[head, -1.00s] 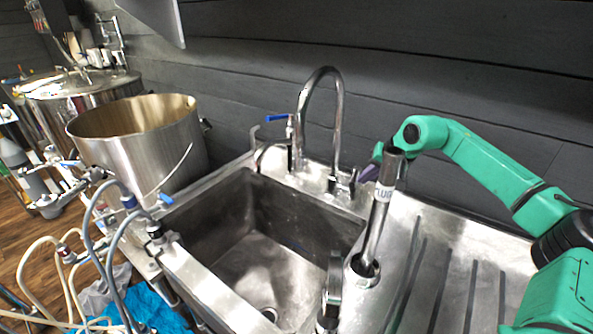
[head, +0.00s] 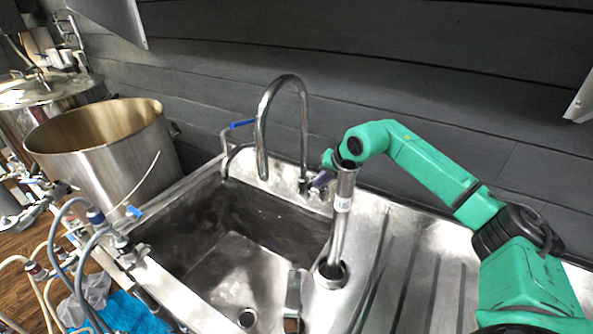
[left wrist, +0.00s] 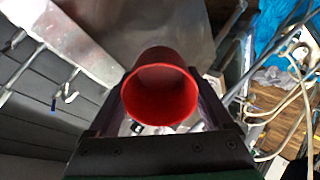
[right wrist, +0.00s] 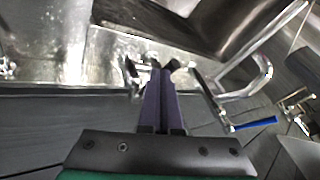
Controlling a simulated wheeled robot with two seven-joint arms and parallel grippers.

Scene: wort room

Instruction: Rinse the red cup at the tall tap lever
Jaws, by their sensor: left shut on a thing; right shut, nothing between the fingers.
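The red cup (left wrist: 160,95) shows in the left wrist view, its round mouth facing the camera. My left gripper (left wrist: 160,118) is shut on it, with a finger on each side. Neither shows in the head view. The gooseneck tap (head: 262,120) rises at the sink's back edge; no water stream shows. A small lever (head: 304,186) sits at its base. My right gripper (head: 322,178) is right beside that lever; its purple fingers (right wrist: 163,72) are shut and empty. I cannot tell whether they touch the lever.
The steel sink (head: 215,225) is open below the tap. A blue-handled valve (head: 243,123) stands behind its left side. A steel pipe (head: 341,220) stands at the sink's right, before the ridged drainboard (head: 420,275). A large pot (head: 100,145) and hoses (head: 62,225) are left.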

